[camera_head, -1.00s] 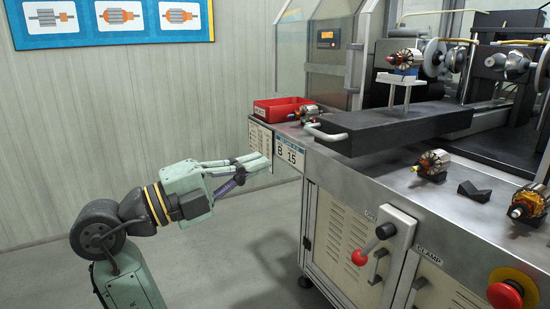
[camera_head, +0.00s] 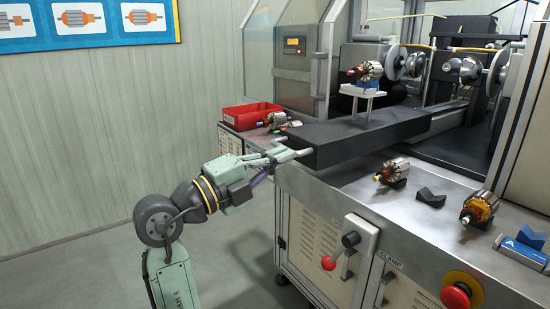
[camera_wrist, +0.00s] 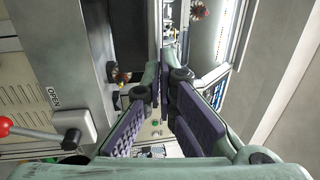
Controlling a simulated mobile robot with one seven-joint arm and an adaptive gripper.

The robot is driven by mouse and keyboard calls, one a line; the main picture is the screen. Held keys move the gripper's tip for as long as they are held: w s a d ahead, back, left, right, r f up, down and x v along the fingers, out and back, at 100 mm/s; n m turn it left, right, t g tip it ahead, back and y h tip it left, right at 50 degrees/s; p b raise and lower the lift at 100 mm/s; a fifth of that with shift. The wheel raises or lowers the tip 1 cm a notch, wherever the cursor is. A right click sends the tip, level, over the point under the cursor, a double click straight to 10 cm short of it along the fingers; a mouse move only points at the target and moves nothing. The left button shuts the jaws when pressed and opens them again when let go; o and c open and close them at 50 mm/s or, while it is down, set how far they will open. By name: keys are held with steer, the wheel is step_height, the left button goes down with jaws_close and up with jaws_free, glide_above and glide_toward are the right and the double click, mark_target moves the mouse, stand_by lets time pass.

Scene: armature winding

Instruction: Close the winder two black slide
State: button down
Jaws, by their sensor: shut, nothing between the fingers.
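The black slide (camera_head: 345,146) is a long dark bar. It sticks out from the winder over the metal bench, toward the left front. Its metal handle (camera_head: 298,143) is on its near left end. An armature (camera_head: 369,70) sits on a small raised metal stand (camera_head: 362,95) above the slide. My gripper (camera_head: 289,154) is shut and empty, with its fingertips at the handle in the head view. I cannot tell whether they touch it. The wrist view shows the purple-padded fingers (camera_wrist: 161,85) close together at the tips; the handle is not clearly visible there.
A red bin (camera_head: 250,116) and an armature (camera_head: 278,121) lie behind the handle. Right of the slide are an armature (camera_head: 392,172), a black V-block (camera_head: 431,198) and another armature (camera_head: 479,208). A red-knobbed lever (camera_head: 329,262) and a red button (camera_head: 456,296) are on the front.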

steer(key=b, duration=0.7)
glide_toward(376, 131)
steer(key=x, duration=0.4)
steer(key=w+f+x, duration=0.1)
steer(key=x, duration=0.4)
steer(key=w+a+f+x, duration=0.1)
steer(key=x, duration=0.3)
steer(key=shift+w+r, duration=0.1)
steer(key=shift+w, duration=0.1)
